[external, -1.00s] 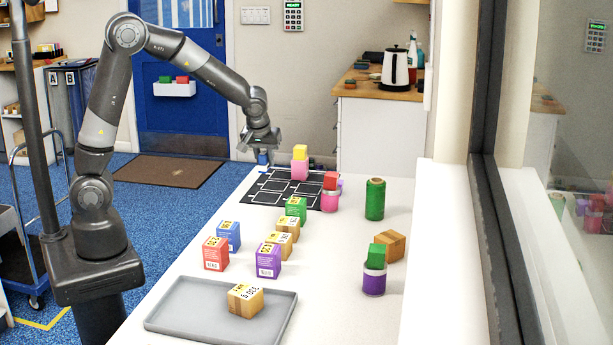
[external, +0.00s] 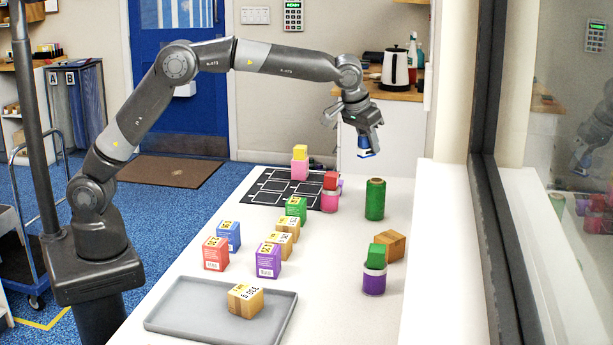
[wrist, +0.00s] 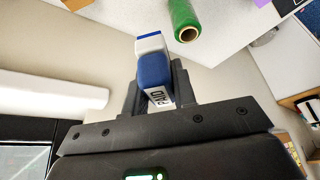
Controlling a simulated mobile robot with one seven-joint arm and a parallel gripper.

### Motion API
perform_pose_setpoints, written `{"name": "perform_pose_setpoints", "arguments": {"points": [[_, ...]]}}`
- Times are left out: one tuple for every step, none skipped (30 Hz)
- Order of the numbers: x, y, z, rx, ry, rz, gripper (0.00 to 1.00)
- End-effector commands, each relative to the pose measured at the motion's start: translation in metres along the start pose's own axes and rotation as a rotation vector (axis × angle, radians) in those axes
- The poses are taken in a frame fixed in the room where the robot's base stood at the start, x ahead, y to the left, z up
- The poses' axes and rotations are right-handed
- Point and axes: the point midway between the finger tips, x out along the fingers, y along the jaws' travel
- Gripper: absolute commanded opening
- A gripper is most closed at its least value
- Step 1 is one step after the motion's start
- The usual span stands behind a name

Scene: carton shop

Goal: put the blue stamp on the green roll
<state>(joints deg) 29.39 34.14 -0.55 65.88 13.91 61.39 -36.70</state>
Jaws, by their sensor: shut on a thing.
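The blue stamp (external: 365,147) is held by my gripper (external: 366,138), high above the table. In the wrist view my gripper (wrist: 156,95) is shut around the blue stamp (wrist: 153,68), which has a blue body, a whitish end and a label. The green roll (external: 375,200) stands upright at the back right of the table, below the stamp and apart from it. In the wrist view the green roll (wrist: 183,18) shows at the top, its round end with a pale core facing me. Nothing lies on top of it.
A red block on a pink roll (external: 329,200) stands left of the green roll. A green block on a purple roll (external: 374,281) and a brown box (external: 391,244) are nearer. Several cartons, a black mat (external: 272,190) and a grey tray (external: 165,318) occupy the left. A window is right.

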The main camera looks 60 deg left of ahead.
Motion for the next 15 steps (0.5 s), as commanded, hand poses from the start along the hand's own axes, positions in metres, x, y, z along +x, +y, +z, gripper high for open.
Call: {"name": "perform_pose_setpoints", "arguments": {"points": [[-0.002,0.007,-0.001,0.014,0.0,0.007,0.02],[-0.003,0.01,-0.001,0.022,0.0,0.011,0.02],[-0.003,0.013,-0.002,0.028,-0.001,0.014,0.02],[-0.002,0.013,-0.003,0.031,-0.001,0.016,0.02],[0.0,0.013,-0.005,0.033,-0.001,0.017,0.02],[0.004,0.01,-0.007,0.035,-0.002,0.017,0.02],[0.009,0.007,-0.009,0.036,-0.003,0.017,0.02],[0.014,0.004,-0.012,0.035,-0.003,0.017,0.02],[0.021,-0.002,-0.016,0.033,-0.003,0.017,0.02],[0.027,-0.006,-0.02,0.033,-0.003,0.017,0.02],[0.034,-0.011,-0.023,0.033,-0.004,0.016,0.02],[0.041,-0.017,-0.028,0.032,-0.003,0.016,0.02],[0.048,-0.021,-0.031,0.032,-0.003,0.017,0.02],[0.054,-0.026,-0.035,0.033,-0.003,0.017,0.02],[0.061,-0.031,-0.039,0.032,-0.002,0.017,0.02]]}}
